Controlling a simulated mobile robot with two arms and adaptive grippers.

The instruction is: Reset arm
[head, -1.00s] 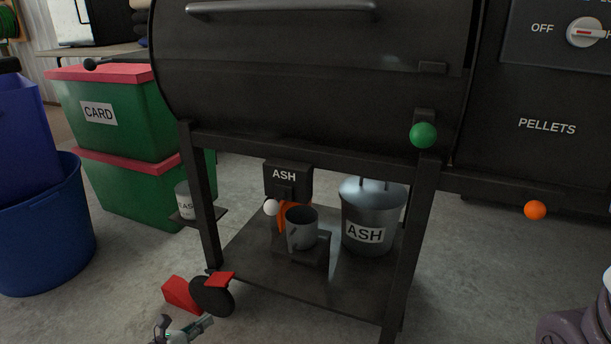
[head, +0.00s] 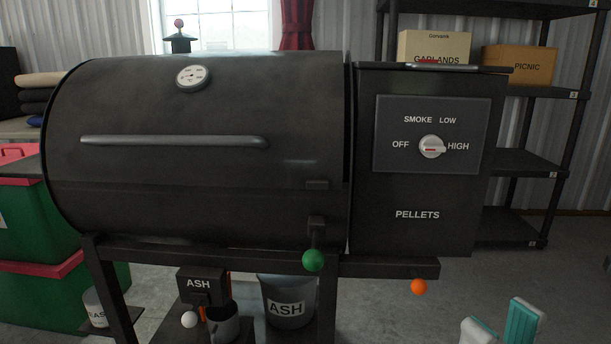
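My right gripper (head: 498,314) shows at the bottom right of the head view, in front of the grill and below the orange knob (head: 419,287). Its two fingers with teal pads stand apart with a gap between them, and nothing shows between them. The rest of my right arm is below the frame. My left gripper is not in view.
A black pellet grill (head: 200,165) fills the middle, with a dial (head: 432,146), a green knob (head: 313,260) and a white knob (head: 189,320). An ash bucket (head: 287,295) stands underneath. Shelves (head: 520,165) stand behind right. Bare floor lies at right.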

